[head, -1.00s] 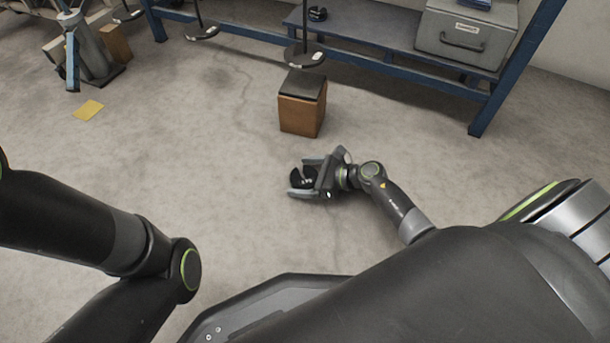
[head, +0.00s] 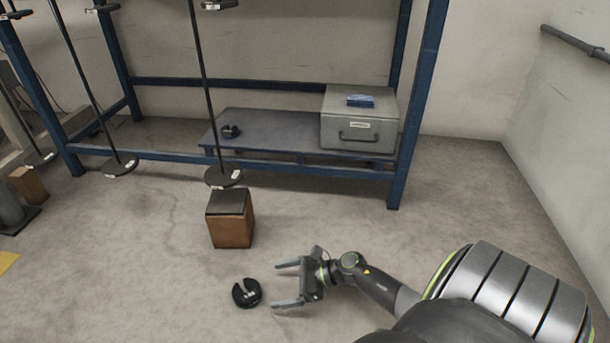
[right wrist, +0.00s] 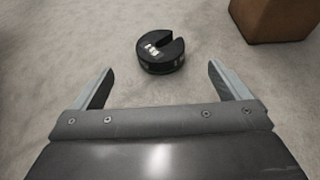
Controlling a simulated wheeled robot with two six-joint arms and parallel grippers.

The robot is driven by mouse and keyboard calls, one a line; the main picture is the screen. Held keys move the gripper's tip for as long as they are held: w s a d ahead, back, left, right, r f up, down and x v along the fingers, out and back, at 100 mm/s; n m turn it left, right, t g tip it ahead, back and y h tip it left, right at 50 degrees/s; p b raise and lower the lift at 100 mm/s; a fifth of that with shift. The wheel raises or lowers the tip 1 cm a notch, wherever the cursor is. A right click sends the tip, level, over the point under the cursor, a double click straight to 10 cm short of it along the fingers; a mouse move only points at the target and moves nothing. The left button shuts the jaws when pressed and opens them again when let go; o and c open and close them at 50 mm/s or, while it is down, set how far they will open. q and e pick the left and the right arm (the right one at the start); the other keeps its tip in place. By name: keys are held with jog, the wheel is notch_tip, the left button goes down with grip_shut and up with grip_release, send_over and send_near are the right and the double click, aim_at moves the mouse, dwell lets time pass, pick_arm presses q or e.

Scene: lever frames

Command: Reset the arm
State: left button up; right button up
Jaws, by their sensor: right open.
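My right gripper (head: 276,285) is open and empty, low over the floor, its fingers pointing left. A black slotted disc weight (head: 246,293) lies on the floor just left of the fingertips, apart from them. In the right wrist view the weight (right wrist: 161,54) lies ahead of the open fingers (right wrist: 160,78), with its slot facing away to the upper right. My right arm comes in from the lower right. My left arm and left gripper are not in view.
A wooden block with a dark top (head: 230,220) stands on the floor behind the weight. A hanging rod with a disc (head: 224,178) is above it. A blue rack (head: 395,180) with a low shelf holds a grey case (head: 360,120) and a small black weight (head: 231,131). Floor at right is clear.

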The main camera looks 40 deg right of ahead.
jog(key=p+v, duration=0.1)
jog(key=v, duration=0.4)
jog(key=shift+r, duration=0.1)
jog(key=shift+s+d+r+p, duration=0.2)
jog(key=shift+s+d+p, duration=0.15)
jog(key=shift+s+d, duration=0.05)
